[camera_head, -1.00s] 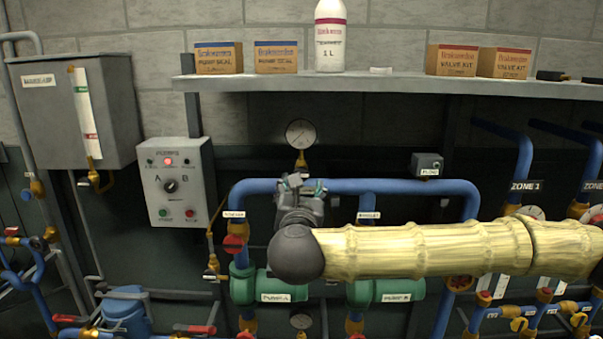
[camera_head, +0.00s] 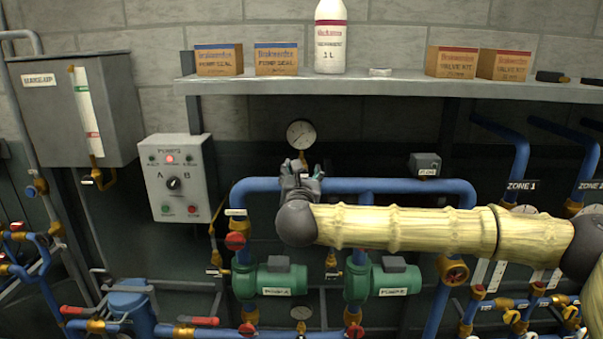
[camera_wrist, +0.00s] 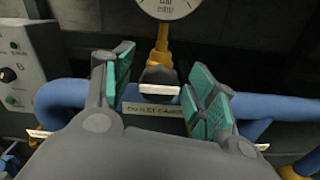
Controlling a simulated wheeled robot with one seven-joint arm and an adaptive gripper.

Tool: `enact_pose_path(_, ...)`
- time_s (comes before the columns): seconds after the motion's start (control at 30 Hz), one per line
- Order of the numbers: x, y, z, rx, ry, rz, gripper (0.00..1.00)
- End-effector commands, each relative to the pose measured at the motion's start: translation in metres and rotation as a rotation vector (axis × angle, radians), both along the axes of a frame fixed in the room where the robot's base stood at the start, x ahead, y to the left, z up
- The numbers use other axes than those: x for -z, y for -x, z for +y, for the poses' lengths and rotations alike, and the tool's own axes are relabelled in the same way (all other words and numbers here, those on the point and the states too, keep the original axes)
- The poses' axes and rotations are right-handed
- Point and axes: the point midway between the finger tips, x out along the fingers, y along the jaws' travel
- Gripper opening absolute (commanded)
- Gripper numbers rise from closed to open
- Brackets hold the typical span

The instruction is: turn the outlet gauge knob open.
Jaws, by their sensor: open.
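The outlet gauge knob (camera_wrist: 160,84) is dark with a pale bar lying across it, level in the wrist view. It sits on the brass stem under the round outlet gauge (camera_wrist: 168,7); the gauge also shows in the head view (camera_head: 301,134). An outlet gauge label (camera_wrist: 153,109) is just below the knob. My gripper (camera_wrist: 166,82) is open, with one teal-padded finger on each side of the knob. I see gaps between the pads and the knob.
A blue pipe (camera_head: 400,186) runs behind and below my gripper. A shelf (camera_head: 380,86) with boxes and a white bottle (camera_head: 330,36) is above. The pump control box (camera_head: 180,178) stands to the left. Green pumps (camera_head: 275,280) are below.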

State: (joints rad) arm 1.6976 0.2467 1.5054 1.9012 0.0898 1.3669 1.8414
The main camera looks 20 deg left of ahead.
Motion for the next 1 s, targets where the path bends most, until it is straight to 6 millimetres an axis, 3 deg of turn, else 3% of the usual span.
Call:
enact_pose_path(0.17,0.0003,0.0002,-0.0001,0.0,0.0,0.0,0.54)
enact_pose_path(0.4,0.0003,0.0002,-0.0002,0.0,0.0,0.0,0.11)
enact_pose_path(0.77,0.0016,0.0,-0.0003,0.001,0.041,-0.012,0.11)
enact_pose_path(1.0,0.0025,0.0,0.0,0.001,0.178,-0.053,0.11)
